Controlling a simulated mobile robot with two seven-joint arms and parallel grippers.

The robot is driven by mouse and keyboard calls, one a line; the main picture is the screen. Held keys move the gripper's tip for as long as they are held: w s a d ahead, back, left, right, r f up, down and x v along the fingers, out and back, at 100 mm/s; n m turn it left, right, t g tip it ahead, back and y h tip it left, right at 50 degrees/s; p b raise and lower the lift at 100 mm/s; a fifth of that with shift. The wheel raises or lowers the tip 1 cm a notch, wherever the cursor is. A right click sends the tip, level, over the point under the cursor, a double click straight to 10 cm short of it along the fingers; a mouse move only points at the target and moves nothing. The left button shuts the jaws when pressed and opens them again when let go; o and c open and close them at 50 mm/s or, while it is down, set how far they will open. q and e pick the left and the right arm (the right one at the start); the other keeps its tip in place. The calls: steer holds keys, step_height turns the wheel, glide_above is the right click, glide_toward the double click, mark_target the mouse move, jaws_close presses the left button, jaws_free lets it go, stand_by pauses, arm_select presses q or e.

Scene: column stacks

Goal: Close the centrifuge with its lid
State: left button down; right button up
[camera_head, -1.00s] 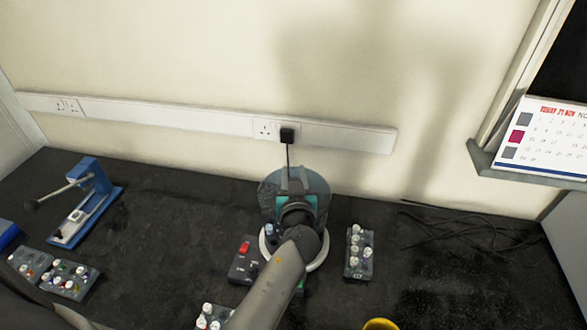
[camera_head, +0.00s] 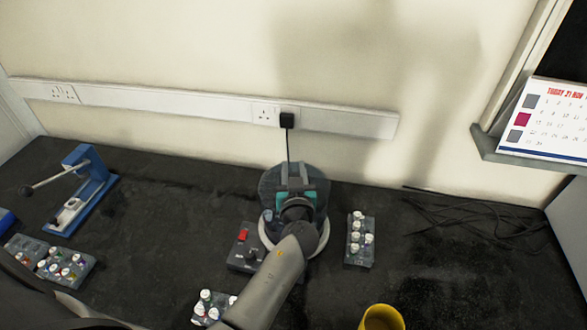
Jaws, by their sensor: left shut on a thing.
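The centrifuge (camera_head: 316,247) stands at mid-bench with a pale ring around its bowl and a control panel with a red switch (camera_head: 243,236) at its left. Its dark grey lid (camera_head: 272,182) stands raised at the back, with a teal patch on the side facing me. My left gripper (camera_head: 296,203) is in front of the lid, over the bowl, and is shut on the lid. My own wrist hides the fingertips, the exact contact and most of the bowl. My right gripper is not in view.
A vial rack (camera_head: 359,255) stands close right of the centrifuge, another (camera_head: 203,309) in front. A yellow cup (camera_head: 382,318) is at the front edge. Blue press (camera_head: 84,190) and more vials (camera_head: 50,262) are at left. Loose cables (camera_head: 470,225) lie at right.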

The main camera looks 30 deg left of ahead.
arm_select(q)
steer(key=shift+f+b, duration=0.1)
steer(key=shift+b, duration=0.6)
stand_by(1.1)
steer(key=shift+f+b, duration=0.4)
steer(key=shift+b, duration=0.3)
stand_by(0.4)
steer(key=shift+f, duration=0.1)
steer(key=shift+f+b, duration=3.2)
steer(key=shift+b, duration=0.7)
steer(key=shift+f, duration=0.15)
jaws_free()
